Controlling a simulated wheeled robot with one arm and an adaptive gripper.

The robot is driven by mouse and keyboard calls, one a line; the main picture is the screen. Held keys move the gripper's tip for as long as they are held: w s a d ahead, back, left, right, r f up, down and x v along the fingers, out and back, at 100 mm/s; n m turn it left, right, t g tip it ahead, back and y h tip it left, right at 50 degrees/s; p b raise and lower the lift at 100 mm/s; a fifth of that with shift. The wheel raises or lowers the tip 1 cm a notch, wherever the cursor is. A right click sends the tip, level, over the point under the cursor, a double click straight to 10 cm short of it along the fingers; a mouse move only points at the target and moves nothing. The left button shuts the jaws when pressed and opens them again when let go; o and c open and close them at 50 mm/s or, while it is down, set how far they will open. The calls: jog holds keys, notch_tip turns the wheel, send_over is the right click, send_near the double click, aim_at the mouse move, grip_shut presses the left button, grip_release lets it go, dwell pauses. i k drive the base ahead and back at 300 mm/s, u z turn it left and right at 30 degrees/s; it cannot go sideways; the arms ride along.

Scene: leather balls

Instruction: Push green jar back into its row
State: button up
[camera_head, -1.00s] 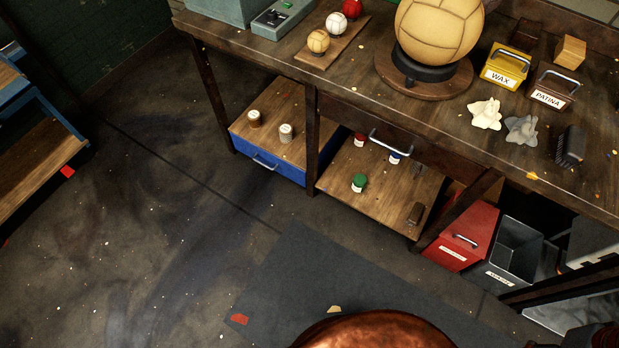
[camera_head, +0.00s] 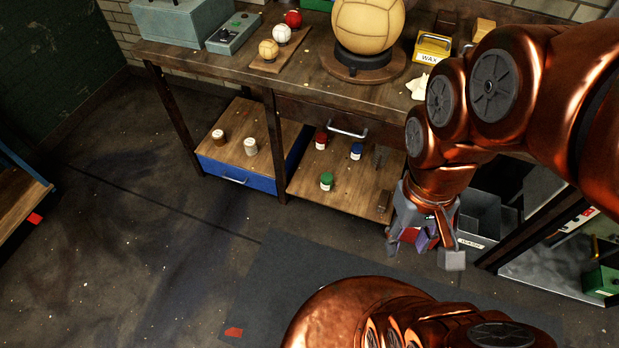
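The green jar (camera_head: 327,182) stands upright on the lower wooden shelf (camera_head: 300,184) under the workbench. It is closer to the shelf's front edge than the red jar (camera_head: 321,141) and the blue jar (camera_head: 356,151), which stand behind it. The green jar touches neither. My gripper (camera_head: 423,252) hangs in front of the bench, to the right of the green jar and apart from it. Its fingers are spread and hold nothing that I can see.
A brown jar (camera_head: 218,140) and a white jar (camera_head: 250,146) stand on the blue-fronted drawer unit (camera_head: 236,173) at left. A dark block (camera_head: 384,202) lies at the shelf's right edge. A drawer with a metal handle (camera_head: 348,129) overhangs the shelf. Floor before the shelf is clear.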

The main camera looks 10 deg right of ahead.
aim_at(327, 178)
jog(key=u, duration=0.4)
jog(key=k, duration=1.1)
jog(key=u, duration=1.45)
jog(key=i, duration=1.45)
jog(key=z, duration=1.2)
jog(key=i, duration=0.3)
jog(key=z, duration=0.3)
